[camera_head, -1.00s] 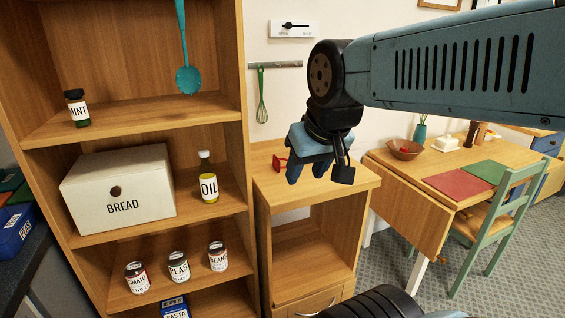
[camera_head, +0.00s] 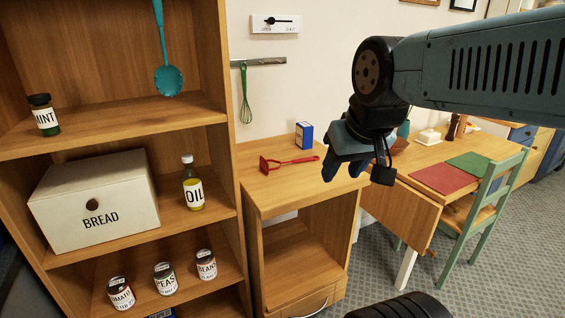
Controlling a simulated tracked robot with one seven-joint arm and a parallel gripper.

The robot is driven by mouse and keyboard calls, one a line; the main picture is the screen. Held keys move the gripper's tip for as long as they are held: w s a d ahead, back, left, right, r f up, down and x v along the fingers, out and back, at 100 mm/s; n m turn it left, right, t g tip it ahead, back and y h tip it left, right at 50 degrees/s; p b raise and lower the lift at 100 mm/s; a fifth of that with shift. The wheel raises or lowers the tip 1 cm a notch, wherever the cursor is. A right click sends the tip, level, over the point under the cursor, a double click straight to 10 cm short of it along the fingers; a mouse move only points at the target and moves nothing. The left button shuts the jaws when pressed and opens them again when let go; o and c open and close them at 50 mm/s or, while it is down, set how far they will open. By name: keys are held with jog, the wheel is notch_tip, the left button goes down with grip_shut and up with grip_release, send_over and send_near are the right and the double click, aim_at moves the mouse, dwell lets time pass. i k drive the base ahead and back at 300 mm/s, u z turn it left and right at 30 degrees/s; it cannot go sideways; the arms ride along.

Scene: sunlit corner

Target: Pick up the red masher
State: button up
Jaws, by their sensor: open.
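The red masher (camera_head: 289,162) lies flat on top of the small wooden cabinet (camera_head: 262,192). Its head is at the left and its handle points right, toward my gripper. My gripper (camera_head: 346,171) is open and empty. In the picture it hangs just right of the handle's end, near the cabinet's right edge, and appears above the top. I cannot tell its exact height or depth from this view.
A small blue box (camera_head: 304,136) stands on the cabinet behind the masher. A tall shelf (camera_head: 219,170) rises at the left. A green whisk (camera_head: 245,96) hangs from a wall rail. A drop-leaf table (camera_head: 408,205) and a green chair (camera_head: 478,213) stand at the right.

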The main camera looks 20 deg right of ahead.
aim_at(262, 160)
jog(key=u, duration=0.05)
jog(key=i, duration=0.95)
